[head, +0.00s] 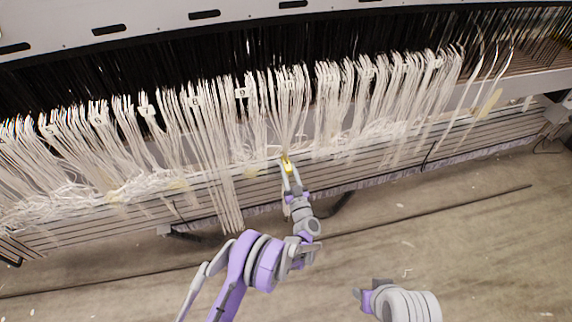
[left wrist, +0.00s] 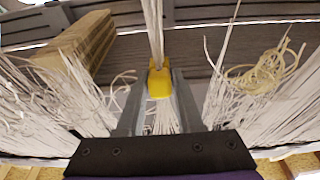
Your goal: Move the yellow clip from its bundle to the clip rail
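The yellow clip (head: 287,163) sits at the lower end of a white thread bundle (head: 288,115) near the middle of the head view. My left gripper (head: 287,167) reaches up to it from below. In the left wrist view the yellow clip (left wrist: 160,80) fills the gap between the two grey fingertips, which appear to touch its sides. White threads run upward from the clip there. My right gripper (head: 364,297) is low in the head view, away from the threads; its fingers cannot be made out. I cannot tell for certain which long bar is the clip rail.
Several white thread bundles hang to both sides, some with small numbered tags. Long grey slats (head: 345,177) run behind and below them. In the left wrist view a tan block (left wrist: 78,45) lies at upper left and coiled pale strands (left wrist: 265,70) at right. The floor (head: 480,240) below is mostly clear.

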